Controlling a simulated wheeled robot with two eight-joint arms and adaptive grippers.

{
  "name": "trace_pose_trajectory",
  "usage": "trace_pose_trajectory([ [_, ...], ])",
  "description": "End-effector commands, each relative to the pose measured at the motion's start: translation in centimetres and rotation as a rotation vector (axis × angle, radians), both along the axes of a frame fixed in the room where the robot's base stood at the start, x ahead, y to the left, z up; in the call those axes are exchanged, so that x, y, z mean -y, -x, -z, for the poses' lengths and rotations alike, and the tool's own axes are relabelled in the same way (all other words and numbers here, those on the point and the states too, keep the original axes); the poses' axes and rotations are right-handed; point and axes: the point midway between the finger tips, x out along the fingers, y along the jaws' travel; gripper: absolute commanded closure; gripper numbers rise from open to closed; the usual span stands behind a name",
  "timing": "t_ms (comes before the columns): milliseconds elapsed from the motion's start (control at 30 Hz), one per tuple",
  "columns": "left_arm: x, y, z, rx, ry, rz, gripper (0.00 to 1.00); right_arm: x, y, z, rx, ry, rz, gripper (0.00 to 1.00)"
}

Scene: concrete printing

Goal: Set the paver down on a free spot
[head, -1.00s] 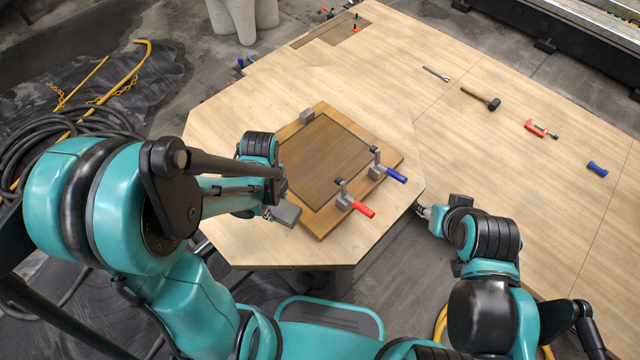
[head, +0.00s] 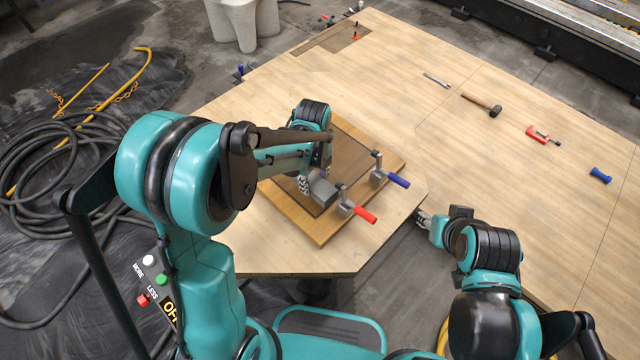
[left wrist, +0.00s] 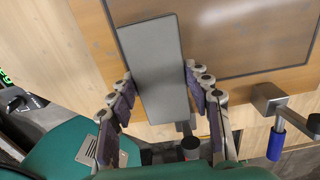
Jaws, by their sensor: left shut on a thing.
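The paver is a grey rectangular block (head: 322,192) held by my left gripper (head: 306,182). In the left wrist view the paver (left wrist: 155,65) sits between the finger pairs of the left gripper (left wrist: 160,84), which is shut on it. The paver is over the near left part of a wooden board (head: 318,232) with a dark inset panel (head: 362,152). I cannot tell whether it touches the panel. My arm hides the board's far left part. My right gripper (head: 424,218) is off the table's near edge; its finger opening is too small to judge.
A red-handled clamp (head: 365,214) and a blue-handled clamp (head: 398,180) stand on the board's near right side. A wrench (head: 437,80), a mallet (head: 484,105), a red clamp (head: 542,135) and a blue tool (head: 600,175) lie on the table's right. Bare table lies between.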

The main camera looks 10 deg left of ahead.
Motion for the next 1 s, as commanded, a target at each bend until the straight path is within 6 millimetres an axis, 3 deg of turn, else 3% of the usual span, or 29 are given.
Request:
trace_pose_trajectory([
  [300, 1.3, -2.0, 0.3, 0.0, 0.0, -0.001, 1.0, 0.0, 0.0, 0.7, 0.0, 0.0, 0.0, 0.6],
  [500, 1.2, -1.9, 3.5, 0.0, 0.0, -0.002, 1.0, 0.0, 0.0, 2.4, 0.0, 0.0, 0.0, 0.6],
  [900, 1.2, -1.8, 3.9, 0.0, 0.0, -0.001, 1.0, 0.0, 0.0, 2.6, 0.0, 0.0, 0.0, 0.6],
  [933, 1.2, -1.8, 3.8, 0.0, 0.0, -0.001, 0.43, 0.0, 0.0, 2.5, 0.0, 0.0, 0.0, 0.6],
  [1000, 1.2, -1.8, 3.8, 0.0, 0.0, -0.001, 0.3, 0.0, 0.0, 2.5, 0.0, 0.0, 0.0, 0.6],
])
